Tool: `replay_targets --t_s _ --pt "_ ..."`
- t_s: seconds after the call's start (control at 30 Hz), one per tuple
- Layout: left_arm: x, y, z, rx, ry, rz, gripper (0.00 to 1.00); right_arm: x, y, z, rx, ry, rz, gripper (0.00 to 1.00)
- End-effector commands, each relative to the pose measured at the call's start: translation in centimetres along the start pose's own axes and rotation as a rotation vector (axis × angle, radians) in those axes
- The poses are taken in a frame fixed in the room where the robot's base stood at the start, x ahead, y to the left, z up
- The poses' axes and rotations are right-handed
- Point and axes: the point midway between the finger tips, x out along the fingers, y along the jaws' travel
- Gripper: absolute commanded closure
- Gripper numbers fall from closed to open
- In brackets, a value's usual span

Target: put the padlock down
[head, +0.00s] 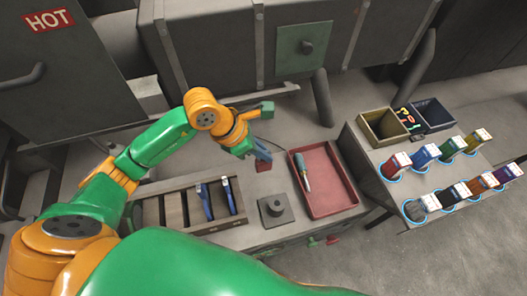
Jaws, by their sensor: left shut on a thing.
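My left gripper (261,150) is above the grey workbench, between the slotted rack and the red tray. It is shut on the padlock (263,166), a small dark red block just below the fingertips. The padlock's shackle is hidden by the fingers. I cannot tell whether its underside touches the bench top. My right gripper is not in view.
The red tray (345,205) holds a screwdriver (302,171). A grey square block with a round knob (275,209) stands in front of the padlock. The slotted rack (150,212) holds blue-handled tools. At right, a side table carries bins (384,128) and several labelled containers.

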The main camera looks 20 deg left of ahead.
Motion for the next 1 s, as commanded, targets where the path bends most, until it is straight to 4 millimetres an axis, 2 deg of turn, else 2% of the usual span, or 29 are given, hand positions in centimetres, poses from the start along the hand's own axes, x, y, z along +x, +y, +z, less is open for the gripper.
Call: replay_targets --t_s 0.17,0.2,0.3,0.5,0.7,1.0 --pt "2.0 1.7 -0.8 -0.003 0.001 -0.003 1.0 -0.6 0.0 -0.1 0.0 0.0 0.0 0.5" --pt "2.5 1.6 -1.2 -0.004 0.003 -0.006 1.0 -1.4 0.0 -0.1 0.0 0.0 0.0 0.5" --pt "4.0 1.6 -2.0 -0.001 0.001 -0.003 1.0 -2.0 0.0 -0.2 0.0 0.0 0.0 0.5" --pt "4.6 1.6 -2.3 0.003 -0.001 -0.001 1.0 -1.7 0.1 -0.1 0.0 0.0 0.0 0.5" --pt "4.6 1.6 -2.3 0.003 0.0 -0.002 0.44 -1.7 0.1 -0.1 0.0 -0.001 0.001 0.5" --pt "4.4 1.6 -2.2 0.003 -0.001 -0.001 0.44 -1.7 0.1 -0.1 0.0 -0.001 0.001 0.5"
